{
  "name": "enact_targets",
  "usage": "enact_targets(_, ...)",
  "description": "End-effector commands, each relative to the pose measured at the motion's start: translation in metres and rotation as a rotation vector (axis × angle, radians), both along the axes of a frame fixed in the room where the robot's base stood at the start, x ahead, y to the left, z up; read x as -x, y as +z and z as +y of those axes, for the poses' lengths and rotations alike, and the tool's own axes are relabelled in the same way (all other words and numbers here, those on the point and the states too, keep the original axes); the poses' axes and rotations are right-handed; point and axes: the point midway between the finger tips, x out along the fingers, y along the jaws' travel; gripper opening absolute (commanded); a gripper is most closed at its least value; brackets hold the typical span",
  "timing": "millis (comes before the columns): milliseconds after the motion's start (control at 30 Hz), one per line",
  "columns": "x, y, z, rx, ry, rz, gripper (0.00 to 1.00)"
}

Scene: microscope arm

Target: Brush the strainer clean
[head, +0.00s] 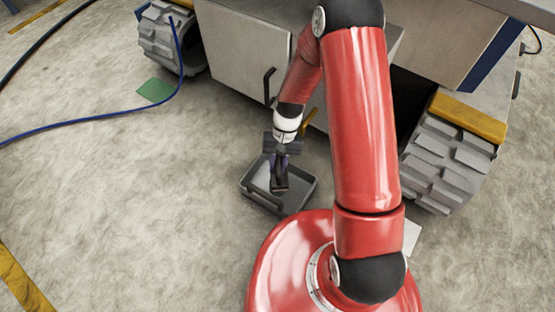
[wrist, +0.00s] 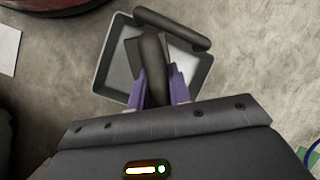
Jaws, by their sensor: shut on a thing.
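A shallow grey square tray-like strainer (head: 301,195) lies on the floor below my arm; in the wrist view its pale inside and rim (wrist: 200,75) show around my fingers. A dark rounded bar (wrist: 172,28) crosses its rim on the far side. My gripper (head: 279,176) points down over the strainer, and its purple fingers are shut on a dark handle (wrist: 154,70), which looks like the brush. A dark flat part (wrist: 132,52) shows beside the handle. The brush's lower end is hidden, so I cannot tell whether it touches the strainer's bottom.
A grey machine cabinet (head: 238,58) with chunky wheels (head: 440,160) stands behind. A blue cable (head: 90,128) and a green sheet (head: 156,91) lie on the floor at left. A white sheet (head: 411,236) lies by my base. Floor left of the strainer is clear.

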Motion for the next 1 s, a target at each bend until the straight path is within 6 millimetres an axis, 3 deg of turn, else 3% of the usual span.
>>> enact_targets(500, 0.009, 0.000, 0.001, -0.001, -0.001, -0.001, 0.00)
enact_targets(1000, -0.014, -0.002, 0.000, 0.000, -0.002, -0.002, 0.00)
